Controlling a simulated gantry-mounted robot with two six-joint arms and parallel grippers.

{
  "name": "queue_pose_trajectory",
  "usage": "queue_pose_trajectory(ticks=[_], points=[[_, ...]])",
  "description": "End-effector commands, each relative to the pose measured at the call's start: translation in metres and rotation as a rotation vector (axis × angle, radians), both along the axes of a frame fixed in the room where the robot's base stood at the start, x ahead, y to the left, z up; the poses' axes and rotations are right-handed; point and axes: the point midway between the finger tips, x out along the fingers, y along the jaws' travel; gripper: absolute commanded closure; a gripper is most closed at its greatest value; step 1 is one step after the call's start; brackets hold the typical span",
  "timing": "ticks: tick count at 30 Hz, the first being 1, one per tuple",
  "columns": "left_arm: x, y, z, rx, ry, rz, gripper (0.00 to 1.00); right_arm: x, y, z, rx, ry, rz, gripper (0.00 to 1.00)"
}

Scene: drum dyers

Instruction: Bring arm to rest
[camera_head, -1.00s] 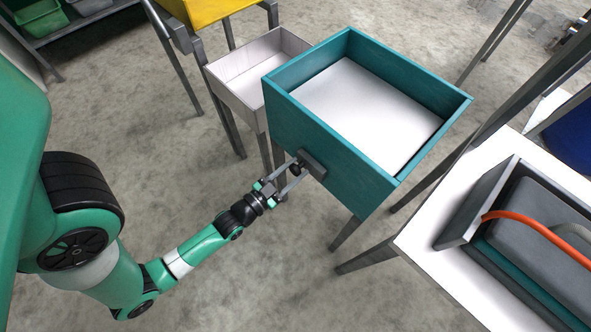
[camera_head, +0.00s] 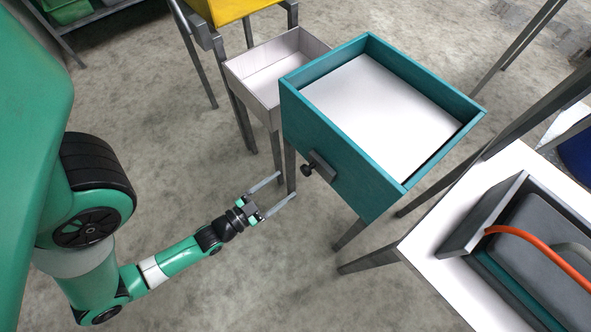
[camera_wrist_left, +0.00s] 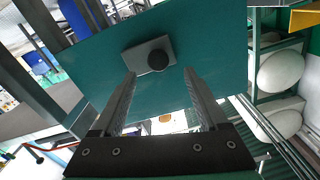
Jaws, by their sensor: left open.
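My left gripper (camera_head: 279,193) is open and empty in the head view, with its fingers pointing at the teal drawer box (camera_head: 345,158). A clear gap separates the fingertips from the dark round knob (camera_head: 307,170) on the box's front. In the left wrist view, the open fingers (camera_wrist_left: 160,85) show in front of the teal front panel (camera_wrist_left: 110,75), and the black knob (camera_wrist_left: 159,61) on its grey plate appears just beyond them. My right gripper is not in view.
A white table (camera_head: 425,262) at right holds a grey case (camera_head: 540,225) with an orange hose (camera_head: 545,248). Open floor (camera_head: 290,275) lies around my left arm.

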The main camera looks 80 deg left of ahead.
Motion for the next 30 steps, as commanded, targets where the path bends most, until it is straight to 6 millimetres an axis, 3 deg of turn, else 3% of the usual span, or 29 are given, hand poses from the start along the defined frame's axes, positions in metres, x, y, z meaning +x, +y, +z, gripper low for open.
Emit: queue_pose_trajectory(ticks=[6, 24, 26, 29, 30], points=[[-0.024, -0.012, 0.000, 0.000, 0.001, 0.001, 0.24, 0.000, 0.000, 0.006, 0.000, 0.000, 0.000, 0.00], [-0.024, -0.013, 0.001, 0.000, -0.001, -0.001, 0.24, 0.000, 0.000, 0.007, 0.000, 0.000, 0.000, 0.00], [-0.021, -0.015, 0.010, 0.003, -0.006, -0.016, 0.24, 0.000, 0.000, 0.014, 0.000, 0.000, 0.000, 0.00], [0.007, -0.011, 0.041, 0.035, -0.070, -0.054, 0.24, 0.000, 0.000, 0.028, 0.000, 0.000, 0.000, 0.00], [0.024, -0.009, 0.060, 0.055, -0.113, -0.075, 0.24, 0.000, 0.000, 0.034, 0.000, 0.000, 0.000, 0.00]])
